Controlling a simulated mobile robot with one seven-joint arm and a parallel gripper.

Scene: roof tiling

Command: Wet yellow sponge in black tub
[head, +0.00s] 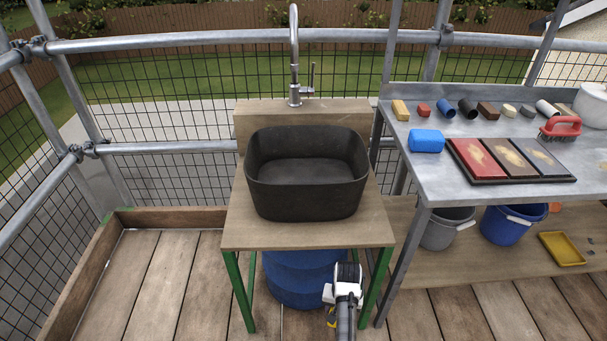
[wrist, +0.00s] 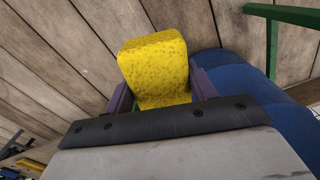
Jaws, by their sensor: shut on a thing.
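The black tub (head: 306,203) stands on the small wooden table under the tap, and its visible inside is dark with no clear sign of water. The yellow sponge (wrist: 155,65) is between the fingers of my gripper (wrist: 160,92) in the wrist view, gripped at its sides. In the head view my gripper (head: 332,310) is low, in front of the table and beside the blue barrel, below the tub.
The wooden tabletop (head: 245,238) juts out above my gripper, with green legs (head: 240,290) and a blue barrel (head: 300,280) below. A tap (head: 294,95) rises behind the tub. The metal bench (head: 450,190) at right holds a blue sponge (head: 426,141), coloured tiles and a red-handled brush (head: 560,128).

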